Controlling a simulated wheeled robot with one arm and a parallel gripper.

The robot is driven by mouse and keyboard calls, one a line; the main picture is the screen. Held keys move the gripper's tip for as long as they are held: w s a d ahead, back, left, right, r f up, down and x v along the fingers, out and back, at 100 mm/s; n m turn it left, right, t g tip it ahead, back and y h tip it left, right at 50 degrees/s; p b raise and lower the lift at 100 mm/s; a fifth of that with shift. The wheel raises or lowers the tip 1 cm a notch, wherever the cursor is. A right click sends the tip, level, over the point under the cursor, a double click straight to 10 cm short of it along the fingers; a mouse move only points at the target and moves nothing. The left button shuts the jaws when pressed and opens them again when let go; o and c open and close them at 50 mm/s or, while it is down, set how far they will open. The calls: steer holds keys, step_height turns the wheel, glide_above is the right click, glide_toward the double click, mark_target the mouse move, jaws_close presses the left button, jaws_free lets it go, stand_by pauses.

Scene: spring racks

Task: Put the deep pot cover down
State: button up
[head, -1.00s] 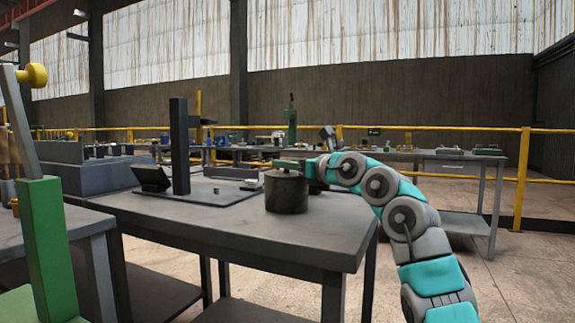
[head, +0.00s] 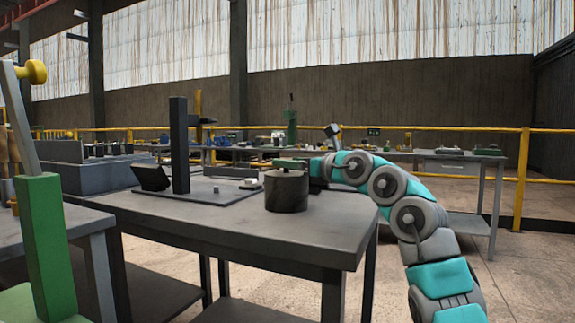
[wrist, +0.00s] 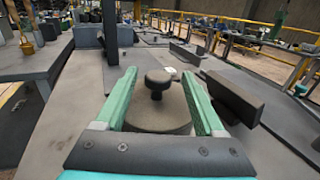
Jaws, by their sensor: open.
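The deep pot cover (head: 286,192) is a dark grey round drum standing upright on the grey table (head: 240,228), near its right front part. In the wrist view the cover (wrist: 158,118) shows a flat round top with a dark mushroom-shaped knob (wrist: 158,82). My gripper (head: 290,164) reaches in from the right at the height of the cover's top. In the wrist view its two green fingers (wrist: 160,92) are spread, one on each side of the knob, with clear gaps to it. The cover's underside is hidden.
A dark upright post (head: 180,145) on a flat base plate stands left of the cover, with a tilted black box (head: 152,177) beside it. A green post (head: 45,240) stands at the near left. The table's front is bare.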

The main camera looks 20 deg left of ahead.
steer(key=b+v, duration=0.3)
steer(key=v, duration=0.7)
steer(key=shift+s+d, duration=0.2)
steer(key=shift+d, duration=0.05)
